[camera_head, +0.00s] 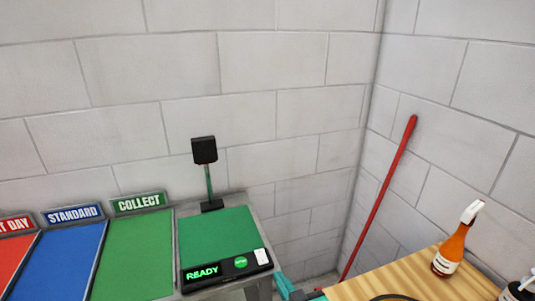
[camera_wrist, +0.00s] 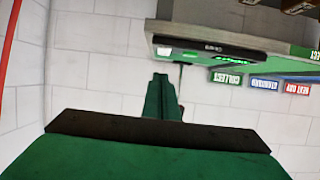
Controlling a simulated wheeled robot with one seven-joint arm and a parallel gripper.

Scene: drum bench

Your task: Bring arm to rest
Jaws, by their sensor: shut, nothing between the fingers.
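My gripper (camera_wrist: 161,80) shows in the wrist view, its green fingers together with nothing between them. Behind the fingers are a dark crossbar and a wide green body. The fingers point toward the grey block wall and the lit console edge, which hang upside down in this view. They look apart from the console, though the depth is hard to judge. In the head view my gripper cannot be made out; only small teal pieces show at the bottom edge, right of the console.
A console with a green pad (camera_head: 217,236) reads READY. Beside it are COLLECT (camera_head: 132,255), STANDARD (camera_head: 58,262) and red lanes. A black-headed post (camera_head: 204,150) stands behind. A red pole (camera_head: 385,190) leans in the corner. A wooden table (camera_head: 410,281) holds an orange bottle (camera_head: 450,252).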

